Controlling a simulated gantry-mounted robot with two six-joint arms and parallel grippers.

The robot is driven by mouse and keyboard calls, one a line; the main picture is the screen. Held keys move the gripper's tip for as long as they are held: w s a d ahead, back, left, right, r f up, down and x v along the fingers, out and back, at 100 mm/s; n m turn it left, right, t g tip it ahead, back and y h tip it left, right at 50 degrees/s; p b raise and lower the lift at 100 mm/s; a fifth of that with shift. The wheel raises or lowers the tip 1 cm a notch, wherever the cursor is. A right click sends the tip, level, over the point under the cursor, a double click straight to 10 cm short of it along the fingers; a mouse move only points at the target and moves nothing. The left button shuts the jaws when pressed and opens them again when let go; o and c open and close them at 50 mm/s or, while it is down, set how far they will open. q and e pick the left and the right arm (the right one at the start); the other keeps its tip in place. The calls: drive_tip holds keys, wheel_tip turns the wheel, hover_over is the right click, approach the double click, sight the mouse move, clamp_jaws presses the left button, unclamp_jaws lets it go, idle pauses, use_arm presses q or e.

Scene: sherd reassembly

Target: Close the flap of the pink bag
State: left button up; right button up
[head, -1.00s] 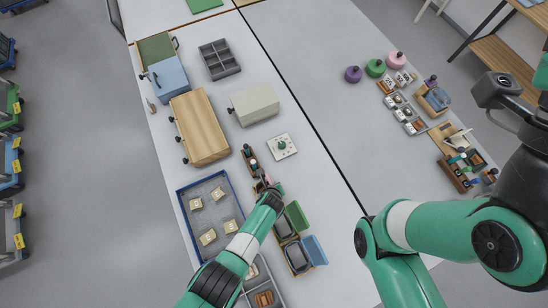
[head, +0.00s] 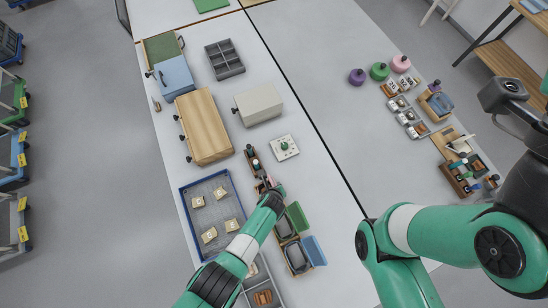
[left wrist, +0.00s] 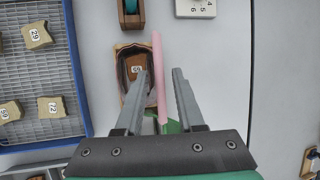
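The pink bag (left wrist: 132,64) is an open-topped brown pouch with a tagged brown piece inside. Its pink flap (left wrist: 158,70) stands up along its right side in the left wrist view. My left gripper (left wrist: 161,76) is over the bag's right edge, its two fingers apart, one on each side of the flap. A gap shows between the flap and the right finger; whether the left finger touches the flap I cannot tell. In the head view my left gripper (head: 274,190) mostly hides the bag. My right gripper is out of view.
A bag with a raised green flap (head: 298,216) and one with a raised blue flap (head: 315,250) stand close by. A blue-rimmed tray (head: 184,210) lies left, a white numbered plate (head: 284,147) behind. The table right of the bags is clear.

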use_arm(q)
drive_tip(key=p+v, duration=0.9)
drive_tip(key=v, duration=0.1)
drive_tip(key=shift+s+r, duration=0.15)
drive_tip(key=shift+r, duration=0.15)
